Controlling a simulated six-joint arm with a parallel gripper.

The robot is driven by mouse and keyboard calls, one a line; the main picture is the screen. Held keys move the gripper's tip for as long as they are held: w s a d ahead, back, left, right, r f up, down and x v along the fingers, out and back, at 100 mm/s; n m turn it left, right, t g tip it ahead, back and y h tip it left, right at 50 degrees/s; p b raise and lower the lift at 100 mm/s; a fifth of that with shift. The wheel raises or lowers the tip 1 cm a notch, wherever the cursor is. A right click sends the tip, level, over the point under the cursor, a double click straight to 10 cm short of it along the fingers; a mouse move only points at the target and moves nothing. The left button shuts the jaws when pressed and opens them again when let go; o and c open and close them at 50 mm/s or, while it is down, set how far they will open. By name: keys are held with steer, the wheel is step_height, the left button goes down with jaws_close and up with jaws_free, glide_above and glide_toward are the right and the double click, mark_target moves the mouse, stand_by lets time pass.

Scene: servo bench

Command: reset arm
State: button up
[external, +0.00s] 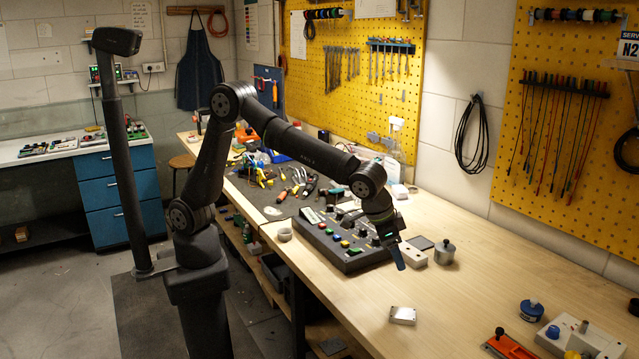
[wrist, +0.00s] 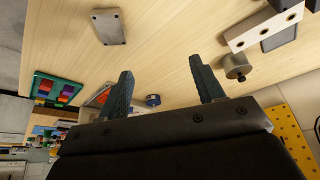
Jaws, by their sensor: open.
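My gripper (external: 398,258) hangs over the wooden bench (external: 470,300), pointing down, just right of the black control box (external: 345,240) with coloured buttons. In the wrist view my gripper (wrist: 162,68) shows two dark fingers spread apart with nothing between them. My arm bends up from its base at the bench's left side and reaches out to the right. A small silver box (external: 402,315) lies on the bench nearer the camera; it also shows at the top of the wrist view (wrist: 108,26). The fingers appear clear of it.
A metal cylinder (external: 444,252) and a pale block (external: 413,257) stand close right of my gripper. A blue spool (external: 531,310) and orange tool (external: 510,345) lie front right. Loose tools (external: 290,188) lie behind. The bench middle is mostly bare.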

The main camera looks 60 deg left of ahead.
steer(key=w+a+n+y, duration=0.2)
steer(key=w+a+n, duration=0.2)
steer(key=w+a, duration=1.3)
steer(key=w+a+n, duration=0.2)
steer(key=w+a, duration=0.4)
steer(key=a, duration=0.4)
steer(key=w+a+n+y, duration=0.1)
steer(key=w+a, duration=0.4)
steer(key=a, duration=0.5)
steer(key=shift+w+n, duration=0.4)
steer(key=shift+n, duration=0.4)
steer(key=shift+r, duration=0.1)
